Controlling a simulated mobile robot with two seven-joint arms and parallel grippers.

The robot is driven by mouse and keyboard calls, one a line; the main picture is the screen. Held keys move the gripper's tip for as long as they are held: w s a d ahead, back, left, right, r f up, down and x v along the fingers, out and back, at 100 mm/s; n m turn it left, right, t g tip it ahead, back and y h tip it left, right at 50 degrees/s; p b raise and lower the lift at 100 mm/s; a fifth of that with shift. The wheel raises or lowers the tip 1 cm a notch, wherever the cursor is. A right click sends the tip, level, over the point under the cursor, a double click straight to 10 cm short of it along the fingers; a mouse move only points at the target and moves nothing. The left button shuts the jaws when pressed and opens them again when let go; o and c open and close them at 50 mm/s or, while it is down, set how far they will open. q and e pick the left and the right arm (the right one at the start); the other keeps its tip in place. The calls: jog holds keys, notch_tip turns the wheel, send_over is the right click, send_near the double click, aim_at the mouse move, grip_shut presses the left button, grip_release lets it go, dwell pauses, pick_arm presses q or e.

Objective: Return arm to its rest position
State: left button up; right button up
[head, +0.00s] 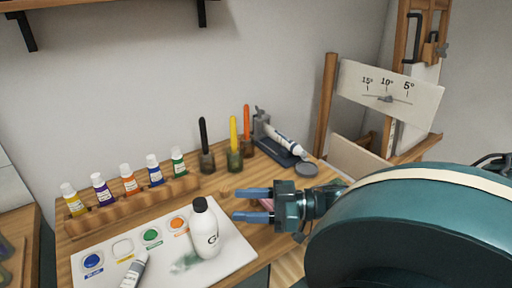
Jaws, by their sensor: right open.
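My right gripper (254,205) comes in from the right and hovers over the wooden table, right of the white bottle. Its two blue fingers point left and are apart, with nothing seen between them. My large teal arm (415,230) fills the lower right and hides part of the easel and floor. The white bottle (206,230) with a black cap stands upright on the white palette board (243,252). My left gripper is not in the head view.
A wooden rack (130,207) holds several paint tubes. Brushes (234,135) stand in jars behind. An easel (329,110) with an angle-marked board (425,98) stands at right.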

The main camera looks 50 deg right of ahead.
jog(key=shift+v, duration=0.9)
